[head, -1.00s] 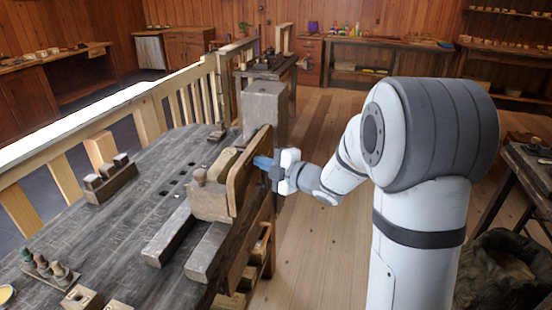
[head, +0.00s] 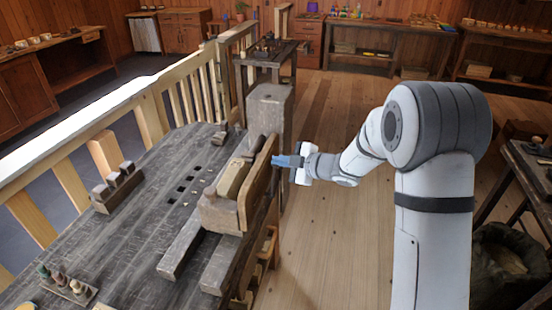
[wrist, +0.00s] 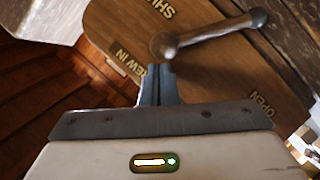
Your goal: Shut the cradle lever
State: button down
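The cradle lever (wrist: 210,33) is a wooden bar with a rounded end at each side, in the wrist view. It lies across a brown wooden board (wrist: 110,30) and slants up to the right. The board carries the word "OPEN" at the right and partly hidden lettering, seemingly "SHUT", at the top. The board also shows edge-on in the head view (head: 258,185), on the bench's right side; the lever is hidden there. My gripper (head: 275,160) is beside the board's right face. In the wrist view its fingers (wrist: 157,68) are together, empty, below the lever and apart from it.
The grey bench (head: 120,235) holds a wooden block rack (head: 115,190) and small spools (head: 68,285). A tall grey post (head: 268,112) stands behind the board. The plank floor (head: 335,225) right of the bench is clear.

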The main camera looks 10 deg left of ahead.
jog(key=shift+f, duration=0.1)
dwell(0.3)
jog(key=shift+d, duration=0.1)
jog(key=p+v, duration=0.2)
jog(key=v, duration=0.8)
jog(key=shift+w+r+p, duration=0.2)
jog(key=shift+p, duration=0.15)
jog(key=shift+r, duration=0.1)
